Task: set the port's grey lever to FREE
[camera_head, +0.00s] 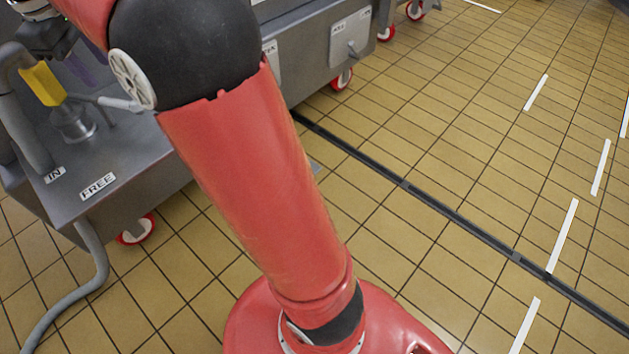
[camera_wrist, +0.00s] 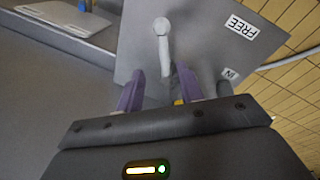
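The port (camera_head: 72,122) is a short grey metal fitting on top of a grey metal cabinet. Its pale grey lever (camera_head: 118,103) points right in the head view, away from the IN label (camera_head: 54,175) and FREE label (camera_head: 97,187); its end is partly hidden by my arm. In the wrist view the lever (camera_wrist: 162,45) points up, with the FREE label (camera_wrist: 241,27) to its right. My gripper (camera_wrist: 159,85) is open, its purple fingers on either side of the lever's line with visible gaps. Whether the lever's base lies between the fingertips is hard to tell.
Another hose (camera_head: 95,265) hangs from the cabinet (camera_head: 130,165) to the tiled floor. Other wheeled grey units (camera_head: 310,60) stand behind. The floor on the right is clear.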

